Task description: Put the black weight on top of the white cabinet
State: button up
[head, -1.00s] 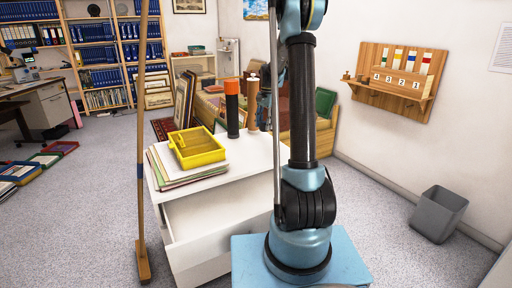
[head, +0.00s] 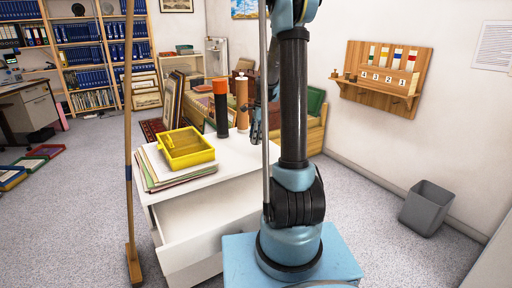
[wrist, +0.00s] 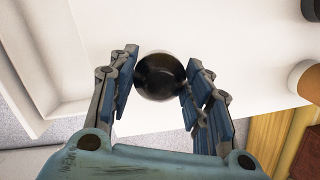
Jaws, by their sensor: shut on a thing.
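The black weight (wrist: 160,76) is dark, round and glossy in the wrist view. My gripper (wrist: 160,88) is shut on it, with one finger at each side. The white cabinet (wrist: 240,35) lies behind the weight in that view; I cannot tell whether the two touch. In the head view the white cabinet (head: 205,218) stands left of my arm, a drawer front showing. My gripper (head: 257,135) is there at the cabinet's back right, partly hidden by my arm. I cannot make out the weight in the head view.
A yellow box (head: 186,148) on papers takes up the cabinet top's left part. An orange-topped black cylinder (head: 221,108) and a brown cylinder (head: 242,103) stand at its back. A broom (head: 130,180) stands at left. A grey bin (head: 427,208) is at right.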

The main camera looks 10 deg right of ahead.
jog(key=shift+f, duration=2.6)
jog(key=o, duration=1.2)
